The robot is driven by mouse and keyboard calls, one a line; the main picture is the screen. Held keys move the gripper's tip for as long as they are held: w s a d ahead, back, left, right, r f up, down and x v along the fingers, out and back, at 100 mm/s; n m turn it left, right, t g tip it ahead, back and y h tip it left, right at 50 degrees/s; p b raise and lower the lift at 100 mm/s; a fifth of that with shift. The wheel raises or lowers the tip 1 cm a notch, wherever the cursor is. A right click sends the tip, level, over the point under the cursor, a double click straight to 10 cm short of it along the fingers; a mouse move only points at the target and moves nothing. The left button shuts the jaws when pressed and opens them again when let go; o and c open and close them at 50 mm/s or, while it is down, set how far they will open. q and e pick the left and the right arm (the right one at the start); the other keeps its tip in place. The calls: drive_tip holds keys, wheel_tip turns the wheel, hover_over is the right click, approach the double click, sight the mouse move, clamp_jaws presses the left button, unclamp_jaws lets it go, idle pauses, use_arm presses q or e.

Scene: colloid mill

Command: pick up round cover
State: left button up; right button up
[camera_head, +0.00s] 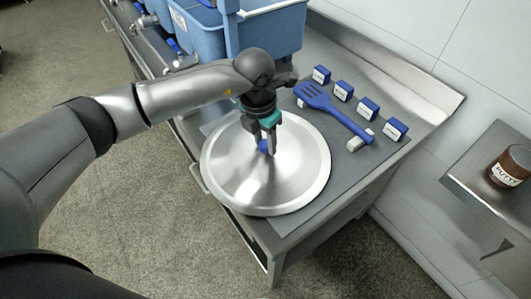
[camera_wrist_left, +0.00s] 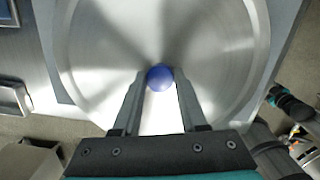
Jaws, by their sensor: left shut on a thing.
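The round cover (camera_head: 299,177) is a wide, shiny metal disc with a small blue knob at its middle. It lies over the grey mat on the metal bench in the head view and also fills much of the left wrist view (camera_wrist_left: 95,60). My left gripper (camera_head: 266,146) is above the middle of the cover, shut on the blue knob (camera_wrist_left: 159,77). In the left wrist view its two fingers sit on either side of the knob. I cannot tell whether the cover is lifted off the mat. My right gripper is not in view.
A blue slotted spatula (camera_head: 336,110) lies behind the cover, with several small blue-and-white blocks (camera_head: 368,108) along the back. Blue bins (camera_head: 270,35) stand at the back left. A brown putty jar (camera_head: 511,166) stands on a metal shelf (camera_head: 487,195) at the right.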

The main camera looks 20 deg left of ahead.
use_arm(q)
clamp_jaws()
drive_tip(key=shift+r, duration=0.1)
idle(0.8)
